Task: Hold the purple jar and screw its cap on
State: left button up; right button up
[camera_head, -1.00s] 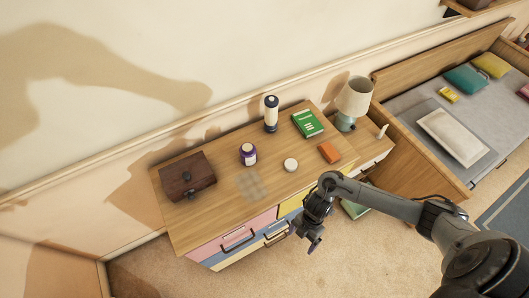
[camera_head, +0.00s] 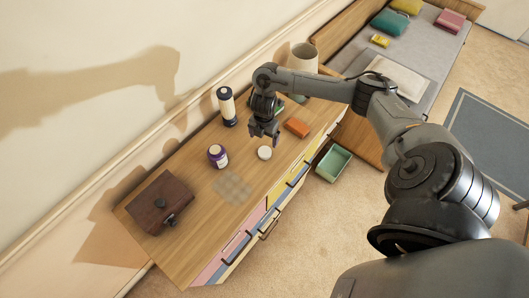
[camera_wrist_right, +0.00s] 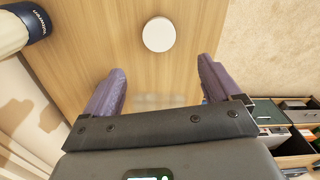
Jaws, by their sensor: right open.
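The purple jar (camera_head: 218,156) stands upright on the wooden dresser top, with a pale label on its side. The white round cap (camera_head: 264,153) lies flat on the wood to the right of the jar, apart from it. My right gripper (camera_head: 264,137) is above the dresser, just behind the cap in the head view. In the right wrist view its two purple fingers (camera_wrist_right: 158,92) are spread wide and empty, and the cap (camera_wrist_right: 159,34) lies beyond the fingertips, between their lines. The jar is not in the wrist view. My left gripper is not in view.
A white and dark bottle (camera_head: 227,107) stands behind the jar. A brown box (camera_head: 157,203) sits at the left end of the dresser (camera_head: 190,250). An orange block (camera_head: 297,127) lies right of the cap. A green bin (camera_head: 334,163) stands on the floor.

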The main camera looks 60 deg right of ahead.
send_over(264, 152)
notch_tip(264, 152, down, 4)
jog(key=shift+a+f+b, duration=0.15)
jog(key=shift+f+b, duration=0.05)
jog(key=shift+b, duration=0.15)
jog(key=shift+f, duration=0.65)
jog(key=shift+f, duration=2.6)
jog(key=c, duration=1.1)
jog(key=shift+r, duration=0.2)
